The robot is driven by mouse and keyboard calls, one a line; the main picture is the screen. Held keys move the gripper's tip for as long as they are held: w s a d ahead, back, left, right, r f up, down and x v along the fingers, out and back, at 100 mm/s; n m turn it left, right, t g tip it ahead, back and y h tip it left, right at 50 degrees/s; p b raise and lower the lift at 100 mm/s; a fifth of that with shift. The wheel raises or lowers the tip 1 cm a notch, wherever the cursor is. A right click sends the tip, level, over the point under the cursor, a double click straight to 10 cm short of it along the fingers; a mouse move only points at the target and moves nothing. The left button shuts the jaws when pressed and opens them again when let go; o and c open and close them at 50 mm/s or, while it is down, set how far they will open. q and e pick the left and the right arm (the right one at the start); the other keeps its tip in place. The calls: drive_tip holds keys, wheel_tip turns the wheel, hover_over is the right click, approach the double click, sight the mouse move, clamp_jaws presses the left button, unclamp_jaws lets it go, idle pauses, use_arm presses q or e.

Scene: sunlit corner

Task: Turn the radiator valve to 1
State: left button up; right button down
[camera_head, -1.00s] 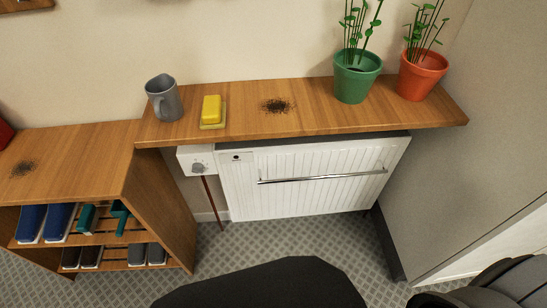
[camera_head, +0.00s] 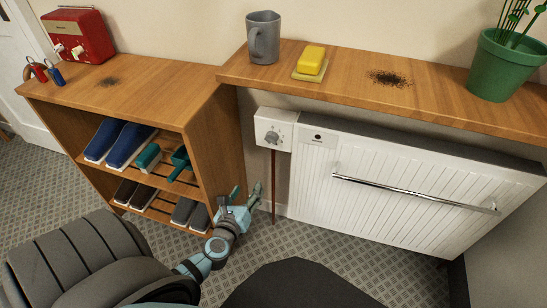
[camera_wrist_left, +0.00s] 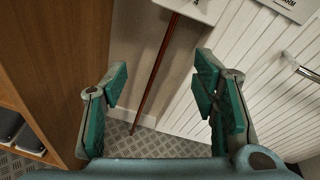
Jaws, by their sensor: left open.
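The radiator valve is a grey knob (camera_head: 272,135) on a white box (camera_head: 285,118) at the left end of the white radiator (camera_head: 385,185). I cannot read its setting. A reddish-brown pipe (camera_head: 274,180) runs down below the box. My left gripper (camera_head: 247,193) is low, below and left of the valve, between the shoe shelf and the pipe, touching neither knob nor box. In the left wrist view the gripper (camera_wrist_left: 162,82) is open and empty, with the pipe (camera_wrist_left: 153,75) seen between its fingers. The lower edge of the box (camera_wrist_left: 190,8) shows there; the knob is out of view.
A wooden shoe shelf (camera_head: 215,135) stands close at the gripper's left. A wooden ledge (camera_head: 350,80) overhangs the radiator, with a grey mug (camera_head: 263,38), a yellow block on a dish (camera_head: 311,62) and a green plant pot (camera_head: 500,65). A chrome rail (camera_head: 410,194) crosses the radiator front.

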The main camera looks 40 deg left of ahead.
sight(270, 142)
use_arm(q)
wheel_tip(270, 142, up, 6)
drive_tip(key=w+d+m+t, duration=0.1)
drive_tip(key=w+m+t, duration=0.2)
drive_tip(key=m, duration=0.1)
drive_tip(key=b+x, duration=0.2)
drive_tip(key=x, duration=1.1)
drive_tip(key=shift+w+a+b, duration=0.1)
drive_tip(key=shift+w+b, duration=0.1)
drive_tip(key=shift+b, duration=0.15)
use_arm(e)
drive_tip(key=shift+t, duration=0.4)
drive_tip(key=w+f, duration=0.1)
drive_tip(key=w+a+f, duration=0.1)
drive_tip(key=w, duration=0.1)
drive_tip(key=w+f, duration=0.1)
drive_tip(key=shift+w+a, duration=0.15)
use_arm(q)
drive_tip(key=c, duration=1.2)
